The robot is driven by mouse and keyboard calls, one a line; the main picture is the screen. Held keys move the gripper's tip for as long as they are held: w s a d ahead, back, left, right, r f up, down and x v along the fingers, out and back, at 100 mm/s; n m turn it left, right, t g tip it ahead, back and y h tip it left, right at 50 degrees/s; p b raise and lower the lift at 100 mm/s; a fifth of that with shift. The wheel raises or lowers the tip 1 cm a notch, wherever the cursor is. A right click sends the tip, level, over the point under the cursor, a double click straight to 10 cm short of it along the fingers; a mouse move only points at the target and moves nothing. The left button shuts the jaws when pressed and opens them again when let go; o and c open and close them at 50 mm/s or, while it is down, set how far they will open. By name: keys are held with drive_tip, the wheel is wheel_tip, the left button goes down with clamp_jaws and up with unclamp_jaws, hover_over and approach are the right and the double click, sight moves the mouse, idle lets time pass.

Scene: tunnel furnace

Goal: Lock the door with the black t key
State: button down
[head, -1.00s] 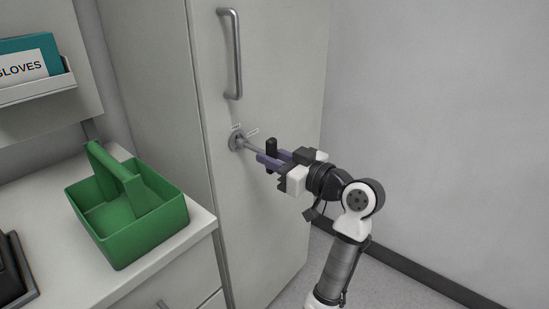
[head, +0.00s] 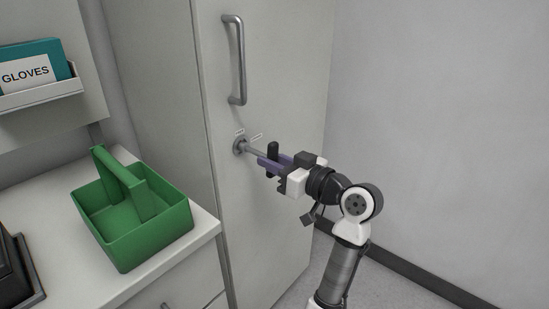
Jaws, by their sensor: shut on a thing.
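The door (head: 275,65) is the light grey front of a tall cabinet and looks closed. It has a vertical metal handle (head: 238,60) and, below it, a round lock (head: 240,146) with two small labels. My gripper (head: 268,162) is shut on the black t key (head: 272,152), whose dark crossbar stands about upright between the purple fingers. The key's grey shaft (head: 252,151) reaches left to the lock, and its tip appears to be in it. How deep the tip sits cannot be told.
A green caddy (head: 155,240) stands on the white counter (head: 208,222) at the left. A gloves box (head: 28,72) sits in a wall holder (head: 42,94). A dark tray (head: 36,298) lies at the lower left. The wall (head: 430,110) right of the cabinet is bare.

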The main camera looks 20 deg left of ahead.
drive_tip(key=shift+r+m+p, duration=0.1)
drive_tip(key=shift+m+p, duration=0.95)
drive_tip(key=shift+m, duration=0.05)
drive_tip(key=shift+m+p, duration=0.3)
drive_tip(key=shift+m, duration=0.1)
drive_tip(key=shift+m+p, duration=0.3)
drive_tip(key=shift+p, duration=0.15)
drive_tip(key=shift+m+p, duration=0.6)
drive_tip(key=shift+p, duration=0.05)
drive_tip(key=shift+m+p, duration=0.8)
drive_tip(key=shift+p, duration=0.2)
drive_tip(key=shift+m, duration=0.3)
